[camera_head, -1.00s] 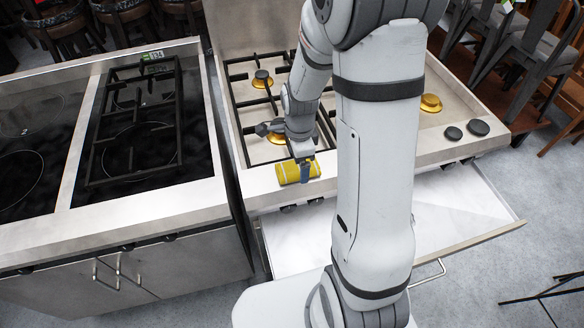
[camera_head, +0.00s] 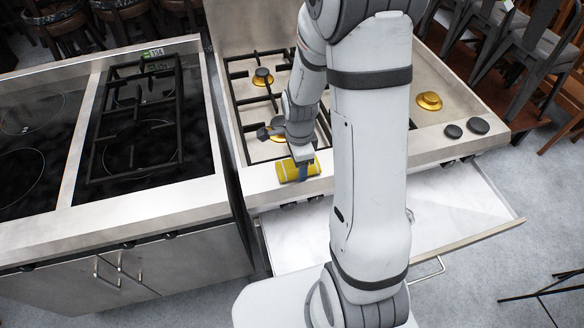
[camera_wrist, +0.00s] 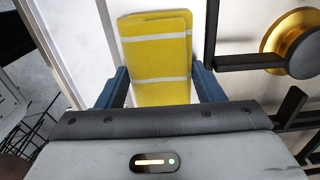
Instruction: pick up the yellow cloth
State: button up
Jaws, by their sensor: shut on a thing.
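The yellow cloth (camera_head: 293,171) is a folded pad with white stripes. In the head view it is at the front edge of the gas stove, below my gripper (camera_head: 302,165). In the wrist view the cloth (camera_wrist: 157,55) lies between the two blue fingers of my gripper (camera_wrist: 160,82), which are shut on its sides. The cloth appears to be at the stove's front ledge; I cannot tell whether it still touches it.
The gas stove (camera_head: 262,178) has black grates and a brass burner (camera_head: 429,101) at right. Two black knobs (camera_head: 478,126) lie nearby. An open white drawer (camera_head: 455,205) juts out below. A second cooktop (camera_head: 130,203) stands at left across a narrow gap.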

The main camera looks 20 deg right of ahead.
jog(key=shift+c, duration=0.4)
jog(key=shift+r, duration=0.15)
jog(key=shift+r, duration=0.3)
notch_tip(320, 180, up, 9)
jog(key=b, duration=0.1)
